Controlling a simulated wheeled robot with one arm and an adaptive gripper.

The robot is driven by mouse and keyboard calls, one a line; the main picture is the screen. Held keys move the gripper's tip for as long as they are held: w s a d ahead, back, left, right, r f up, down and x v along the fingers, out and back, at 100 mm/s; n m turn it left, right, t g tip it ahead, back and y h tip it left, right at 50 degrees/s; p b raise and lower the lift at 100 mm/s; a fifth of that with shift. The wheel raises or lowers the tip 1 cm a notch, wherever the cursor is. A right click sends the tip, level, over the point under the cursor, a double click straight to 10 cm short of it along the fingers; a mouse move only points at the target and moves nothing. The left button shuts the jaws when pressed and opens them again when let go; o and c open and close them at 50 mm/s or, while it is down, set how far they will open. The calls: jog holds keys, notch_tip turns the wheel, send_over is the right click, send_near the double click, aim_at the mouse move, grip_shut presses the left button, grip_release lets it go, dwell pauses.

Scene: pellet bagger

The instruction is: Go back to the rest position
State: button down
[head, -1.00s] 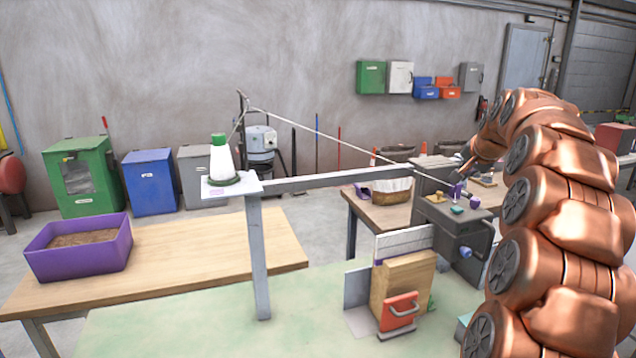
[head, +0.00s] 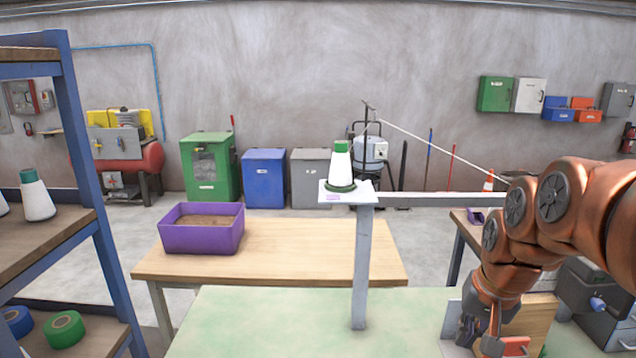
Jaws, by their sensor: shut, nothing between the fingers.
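My gripper (head: 478,335) is at the lower right of the head view, at the end of my copper-coloured arm. It points down and its dark fingers are together with nothing between them. It is in front of or beside the wooden block (head: 535,318) with the red handle part (head: 516,345); whether it touches them I cannot tell. My arm hides part of the grey machine (head: 600,290) behind it.
A purple bin (head: 203,236) of pellets stands on the wooden table (head: 300,250). A grey post (head: 361,270) carries a white-and-green thread cone (head: 340,168). A blue-framed shelf (head: 88,180) stands at left.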

jog(key=s+a+f+n+g, duration=0.1)
jog(key=s+a+f, duration=0.1)
jog(key=s, duration=0.5)
jog(key=s+a+f+n+g, duration=0.2)
jog(key=s+f, duration=0.2)
jog(key=s, duration=0.4)
jog(key=s+a+f+n+g, duration=0.1)
jog(key=s+a+f, duration=0.1)
jog(key=s, duration=0.5)
jog(key=shift+s+a+f+h, duration=0.2)
jog(key=shift+a+f+h, duration=0.15)
jog(key=shift+f, duration=0.25)
